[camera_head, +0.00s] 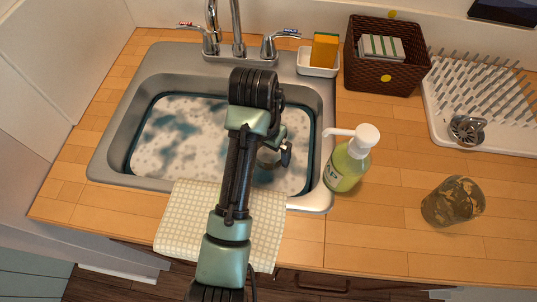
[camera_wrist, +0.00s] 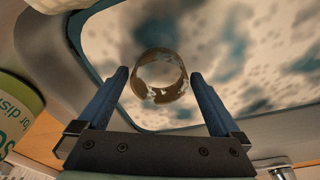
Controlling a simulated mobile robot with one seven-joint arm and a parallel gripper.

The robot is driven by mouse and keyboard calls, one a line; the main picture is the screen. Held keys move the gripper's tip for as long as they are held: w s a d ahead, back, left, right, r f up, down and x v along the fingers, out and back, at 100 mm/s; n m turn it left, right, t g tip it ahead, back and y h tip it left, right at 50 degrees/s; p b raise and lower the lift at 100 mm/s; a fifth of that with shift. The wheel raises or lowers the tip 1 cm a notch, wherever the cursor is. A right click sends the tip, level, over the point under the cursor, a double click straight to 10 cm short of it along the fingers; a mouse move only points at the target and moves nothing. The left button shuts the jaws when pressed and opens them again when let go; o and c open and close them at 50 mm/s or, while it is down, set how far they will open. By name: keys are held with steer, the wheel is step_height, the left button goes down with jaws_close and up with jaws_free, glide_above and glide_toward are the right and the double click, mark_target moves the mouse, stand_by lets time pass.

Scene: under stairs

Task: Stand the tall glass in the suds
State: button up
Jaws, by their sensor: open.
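A glass (camera_wrist: 160,92) with a brownish, patchy wall is in the sink's suds (camera_head: 180,140). In the wrist view its round rim faces me, and it appears upright. A small part of this glass (camera_head: 267,158) shows beside my arm in the head view; the arm hides the rest, so its height is unclear. My gripper (camera_wrist: 158,75) is open, with one blue finger on each side of the glass and a visible gap at both sides. Another smeared brownish glass (camera_head: 453,201) stands on the counter at the right.
A green soap pump bottle (camera_head: 347,162) stands at the sink's right rim, close to my gripper. The faucet (camera_head: 238,45) rises behind. A checkered cloth (camera_head: 185,220) hangs over the front edge. A wicker basket (camera_head: 387,77), sponge dish (camera_head: 317,70) and drying rack (camera_head: 490,139) stand right.

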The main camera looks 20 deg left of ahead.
step_height(320, 180, up, 6)
steer(key=p, duration=0.3)
steer(key=shift+s, duration=0.45)
steer(key=w+d+r+t, duration=0.2)
steer(key=w+r+t, duration=0.3)
steer(key=w+r, duration=0.3)
steer(key=w+d+r+t, duration=0.1)
steer(key=d+r+t, duration=0.15)
steer(key=r, duration=0.55)
steer(key=w+d+r+t+y, duration=0.15)
steer(key=r+t, duration=0.25)
steer(key=r, duration=0.4)
steer(key=w+d+r+t+h, duration=0.1)
steer(key=w+d+r+t, duration=0.15)
steer(key=r, duration=0.55)
steer(key=s+d+r+t, duration=0.3)
steer(key=s+r+t, duration=0.2)
steer(key=s+r, duration=0.3)
steer(key=s+d+r+n+t, duration=0.1)
steer(key=s+r+t, duration=0.5)
steer(key=r, duration=0.9)
steer(key=shift+s+d+r+t, duration=0.3)
steer(key=shift+s+d, duration=0.6)
steer(key=shift+s, duration=0.35)
